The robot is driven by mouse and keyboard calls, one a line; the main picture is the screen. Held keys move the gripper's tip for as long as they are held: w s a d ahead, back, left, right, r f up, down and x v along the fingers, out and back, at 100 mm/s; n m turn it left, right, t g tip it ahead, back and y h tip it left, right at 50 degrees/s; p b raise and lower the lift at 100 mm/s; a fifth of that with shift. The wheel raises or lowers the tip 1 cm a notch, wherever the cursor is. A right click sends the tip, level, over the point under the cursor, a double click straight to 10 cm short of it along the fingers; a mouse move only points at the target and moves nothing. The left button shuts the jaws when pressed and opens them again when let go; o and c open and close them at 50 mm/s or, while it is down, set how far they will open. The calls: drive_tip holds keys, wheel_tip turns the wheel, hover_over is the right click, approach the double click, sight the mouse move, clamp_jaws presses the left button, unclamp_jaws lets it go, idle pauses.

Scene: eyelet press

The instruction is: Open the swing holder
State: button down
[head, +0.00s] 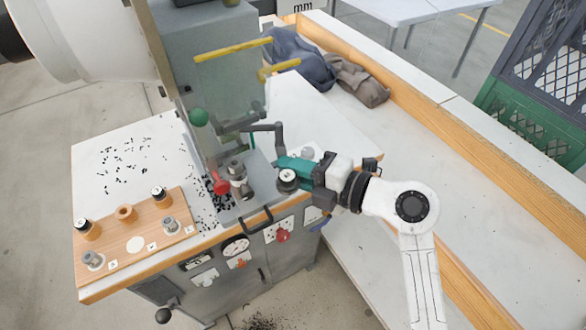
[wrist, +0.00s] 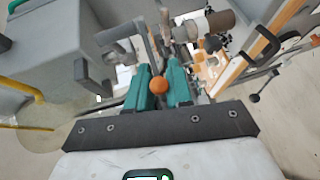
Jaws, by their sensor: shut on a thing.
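A bent grey lever (head: 268,127) juts from the press beside the clear guard; I take it for the swing holder's handle. It also shows in the wrist view (wrist: 151,50), running down to an orange ball (wrist: 159,86). My gripper (head: 284,163), with teal fingers, comes in from the right and meets the lever's lower end. In the wrist view my gripper (wrist: 164,82) is shut with the orange ball between its fingers. In the head view the fingers hide the ball. The holder's seat and hinge are not clear.
The press (head: 222,95) has yellow bars, a green ball (head: 199,117) and a red knob (head: 221,184). A wooden board (head: 135,245) with several parts lies at the left. Black eyelets are scattered on the table. A crumpled cloth (head: 305,62) lies behind. The right bench is mostly clear.

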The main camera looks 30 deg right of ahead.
drive_tip(key=shift+f, duration=0.15)
drive_tip(key=shift+d+f+n+g+y+p, duration=0.1)
drive_tip(key=shift+d+n+g+y+p, duration=0.35)
drive_tip(key=shift+n+g+y+p, duration=0.25)
drive_tip(key=shift+d+n+g+y+p, duration=0.45)
drive_tip(key=shift+n+g+y+p, duration=0.15)
drive_tip(key=shift+n+g+y, duration=0.15)
drive_tip(key=c, duration=1.2)
unclamp_jaws()
drive_tip(key=shift+c, duration=0.2)
drive_tip(key=shift+d, duration=0.1)
drive_tip(key=b+v, duration=0.1)
drive_tip(key=v, duration=0.9)
drive_tip(key=shift+s+d+b, duration=0.2)
drive_tip(key=shift+s+b, duration=0.1)
drive_tip(key=shift+b, duration=0.05)
